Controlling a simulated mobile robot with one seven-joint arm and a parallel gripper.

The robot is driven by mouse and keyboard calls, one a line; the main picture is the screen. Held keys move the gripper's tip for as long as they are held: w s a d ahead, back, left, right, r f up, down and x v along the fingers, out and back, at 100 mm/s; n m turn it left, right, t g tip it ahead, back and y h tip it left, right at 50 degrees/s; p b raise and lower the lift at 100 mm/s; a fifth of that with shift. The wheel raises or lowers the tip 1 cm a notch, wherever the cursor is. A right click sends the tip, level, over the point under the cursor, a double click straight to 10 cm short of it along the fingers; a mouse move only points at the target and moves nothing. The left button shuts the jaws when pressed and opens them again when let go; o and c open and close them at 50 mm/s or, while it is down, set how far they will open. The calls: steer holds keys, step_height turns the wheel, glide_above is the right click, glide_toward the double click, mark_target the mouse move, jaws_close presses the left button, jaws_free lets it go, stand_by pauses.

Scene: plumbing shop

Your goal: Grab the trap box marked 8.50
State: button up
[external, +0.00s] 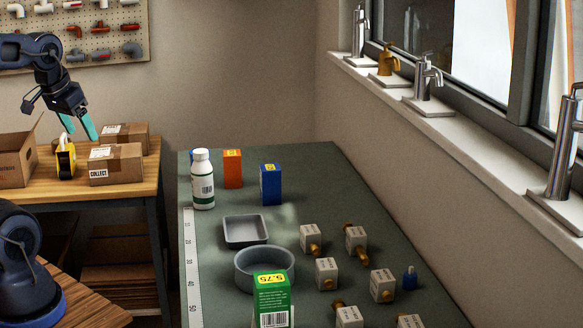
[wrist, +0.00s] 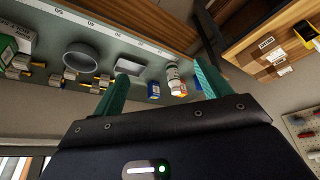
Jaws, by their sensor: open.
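Three boxes with yellow price labels stand on the grey-green counter. The green box (external: 272,303) at the front reads 5.75. The orange box (external: 232,172) and the blue box (external: 270,187) stand at the back; their label figures are too small to read. In the wrist view the blue box (wrist: 153,91) and orange box (wrist: 178,90) show beyond the fingers, and the green box (wrist: 7,48) is at the left edge. My gripper (external: 80,130) is open and empty, above the wooden bench left of the counter; its teal fingers also show in the wrist view (wrist: 162,68).
A white bottle (external: 203,180) stands beside the orange box. A grey tray (external: 246,230) and round dish (external: 264,268) sit mid-counter, with several tagged brass fittings (external: 355,240) to the right. Cartons (external: 116,165) and a yellow-black item (external: 66,158) stand on the bench.

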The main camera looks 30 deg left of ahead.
steer(key=w+r+m+g, duration=0.1)
steer(key=w+r+m, duration=0.1)
steer(key=w+m, duration=0.35)
steer(key=w+r+m, duration=0.2)
steer(key=w+r, duration=0.1)
steer(key=w, duration=0.6)
steer(key=m+g, duration=0.4)
steer(key=m, duration=1.6)
glide_above(232, 153)
steer(key=f, duration=2.1)
steer(key=shift+s+a+f, duration=0.1)
steer(key=shift+a+f, duration=0.2)
steer(key=shift+a, duration=0.05)
steer(key=shift+w+a+f, duration=0.1)
steer(key=shift+w+f, duration=0.15)
steer(key=shift+f, duration=0.2)
step_height(232, 153, down, 5)
steer(key=shift+d+f, duration=0.2)
steer(key=shift+f, duration=1.2)
steer(key=shift+d+f, duration=0.15)
steer(key=shift+f, duration=1.25)
steer(key=c, duration=1.2)
